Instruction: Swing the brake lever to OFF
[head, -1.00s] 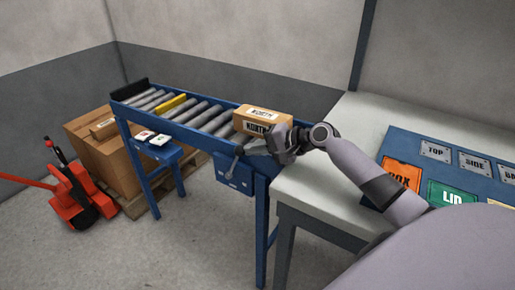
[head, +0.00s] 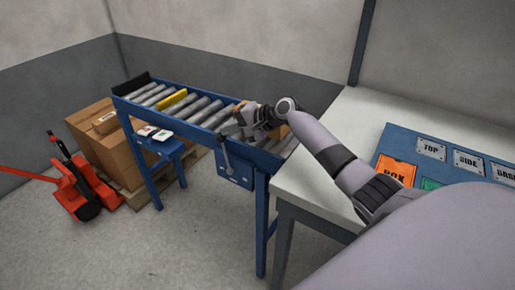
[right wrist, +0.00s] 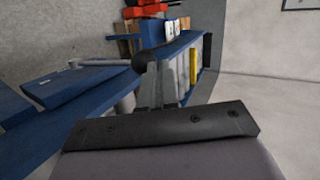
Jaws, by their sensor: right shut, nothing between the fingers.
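The brake lever (head: 226,155) is a grey rod on a blue plate (head: 236,177) at the conveyor's near side. In the head view it stands nearly upright, leaning slightly left. In the right wrist view the rod (right wrist: 100,62) ends in a dark round knob (right wrist: 147,61) at the fingertips. My right gripper (head: 232,130) is shut and empty, beside the lever's upper end. It also shows in the right wrist view (right wrist: 158,80); whether it touches the knob I cannot tell. The plate's markings are too small to read. My left gripper is out of view.
A cardboard box (head: 283,132) on the roller conveyor (head: 190,107) is mostly hidden behind my right arm. A pale table (head: 330,190) with a blue sign board stands at right. Stacked cartons (head: 118,150) and a red pallet jack (head: 80,190) are at left.

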